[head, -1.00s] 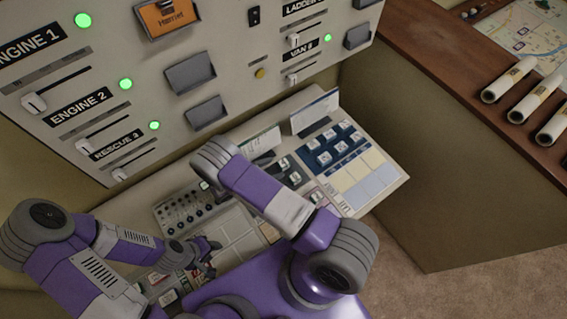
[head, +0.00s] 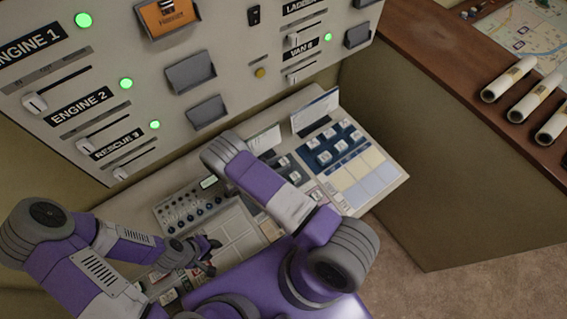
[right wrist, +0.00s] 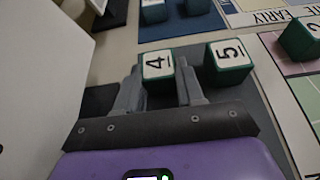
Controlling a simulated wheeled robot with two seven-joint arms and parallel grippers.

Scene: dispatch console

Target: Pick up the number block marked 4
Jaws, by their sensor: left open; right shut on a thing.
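The number block marked 4 (right wrist: 158,68) is a green cube with a white top face, seen in the right wrist view. My right gripper (right wrist: 158,82) is shut on it, with one finger at each side. I cannot tell whether the block is clear of the surface below. In the head view my right arm hides this block and the right gripper's fingers. My left gripper (head: 211,256) is open and empty over the lower left part of the sloped console.
A block marked 5 (right wrist: 229,54) stands close to the right of the held block. Another block (right wrist: 300,40) stands further right on a pink panel. A blue area with several blocks (head: 330,147) lies on the console's right half. The upright panel (head: 150,85) rises behind.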

